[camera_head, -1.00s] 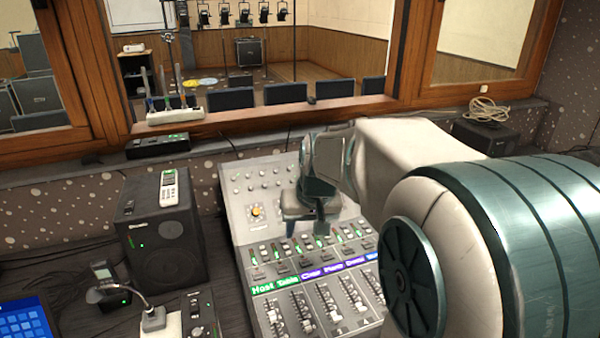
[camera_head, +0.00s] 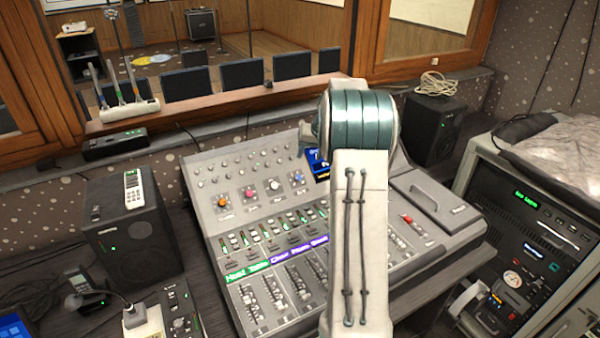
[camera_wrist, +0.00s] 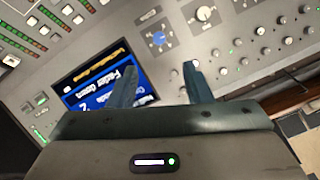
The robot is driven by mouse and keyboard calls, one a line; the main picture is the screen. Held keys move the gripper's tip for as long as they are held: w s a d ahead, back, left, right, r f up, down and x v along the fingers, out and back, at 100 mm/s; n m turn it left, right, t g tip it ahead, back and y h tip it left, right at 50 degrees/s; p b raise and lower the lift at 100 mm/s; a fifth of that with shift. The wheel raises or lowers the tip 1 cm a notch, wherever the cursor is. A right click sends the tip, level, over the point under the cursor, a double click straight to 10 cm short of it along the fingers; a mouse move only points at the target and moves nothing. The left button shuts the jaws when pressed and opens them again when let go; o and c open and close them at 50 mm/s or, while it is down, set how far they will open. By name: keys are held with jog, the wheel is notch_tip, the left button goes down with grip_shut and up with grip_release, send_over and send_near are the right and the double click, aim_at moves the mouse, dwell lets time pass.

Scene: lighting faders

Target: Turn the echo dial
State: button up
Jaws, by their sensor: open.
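A row of coloured dials sits on the upper panel of the grey mixing console (camera_head: 205,190): an orange dial (camera_head: 224,202), a pinkish-red dial (camera_head: 249,192), a white dial (camera_head: 274,185) and a blue dial (camera_head: 298,179). Their labels are too small to read, so I cannot tell which is echo. In the wrist view, the blue dial (camera_wrist: 158,38) lies just beyond and between my gripper's (camera_wrist: 160,68) open, empty fingers. The white dial (camera_wrist: 204,13) is farther up and right.
A lit blue screen (camera_wrist: 105,85) lies left of the fingers in the wrist view. Small knobs and faders surround the dials. A black speaker (camera_head: 132,235) stands left of the console, and an equipment rack (camera_head: 530,250) stands right. A window ledge runs behind.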

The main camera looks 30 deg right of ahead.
aim_at(299, 177)
jog(key=p+x, duration=0.4)
jog(key=x, duration=1)
jog(key=shift+d, duration=0.1)
grip_shut()
